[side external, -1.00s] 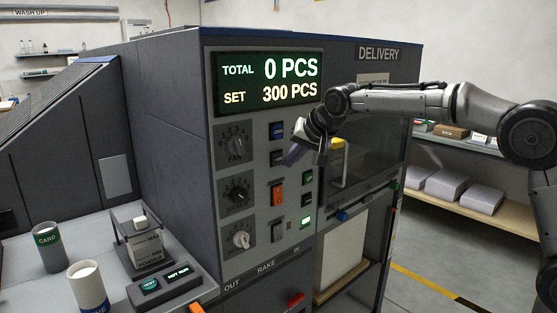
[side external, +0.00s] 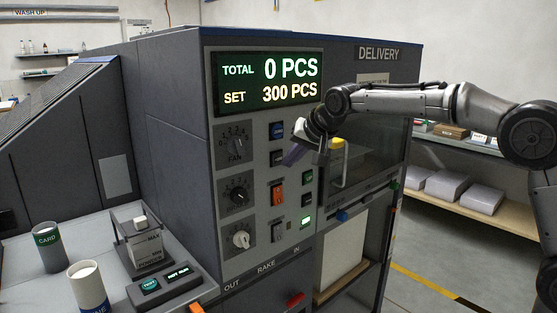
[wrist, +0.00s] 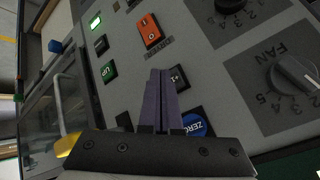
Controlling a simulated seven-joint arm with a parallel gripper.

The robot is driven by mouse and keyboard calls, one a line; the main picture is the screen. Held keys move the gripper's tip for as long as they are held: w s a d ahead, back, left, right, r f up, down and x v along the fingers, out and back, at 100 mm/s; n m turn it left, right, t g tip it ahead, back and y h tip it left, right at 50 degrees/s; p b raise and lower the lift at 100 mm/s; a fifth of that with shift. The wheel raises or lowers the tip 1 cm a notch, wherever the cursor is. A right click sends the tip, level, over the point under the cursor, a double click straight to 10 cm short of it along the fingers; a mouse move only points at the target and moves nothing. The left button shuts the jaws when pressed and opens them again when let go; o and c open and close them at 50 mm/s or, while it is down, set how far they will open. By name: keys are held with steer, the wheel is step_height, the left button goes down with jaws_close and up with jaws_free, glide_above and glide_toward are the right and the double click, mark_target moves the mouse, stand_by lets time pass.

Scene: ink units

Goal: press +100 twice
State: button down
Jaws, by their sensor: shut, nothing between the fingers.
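The display (side external: 267,81) reads TOTAL 0 PCS and SET 300 PCS. My gripper (side external: 289,159) is shut and empty at the button panel, its fingertips pointing at the left button column. In the wrist view the purple fingers (wrist: 161,78) lie beside and partly over a dark button (wrist: 180,78) whose label starts with "+1"; the rest of the label is hidden. The same dark button (side external: 277,158) shows in the side view, just below the blue ZERO button (side external: 276,131). I cannot tell whether the fingertips touch the panel.
An orange rocker switch (wrist: 151,32) sits beyond the dark button. A lit green button (side external: 306,221) and other buttons form the column to the right. Knobs, including FAN (side external: 236,145), are on the left. A yellow-topped handle (side external: 338,143) stands right of the panel.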

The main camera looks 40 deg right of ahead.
steer(key=shift+w, duration=0.1)
stand_by(0.6)
steer(key=shift+w, duration=0.35)
steer(key=shift+w, duration=0.5)
stand_by(0.7)
steer(key=shift+s, duration=0.95)
steer(key=s, duration=0.5)
stand_by(0.4)
stand_by(0.6)
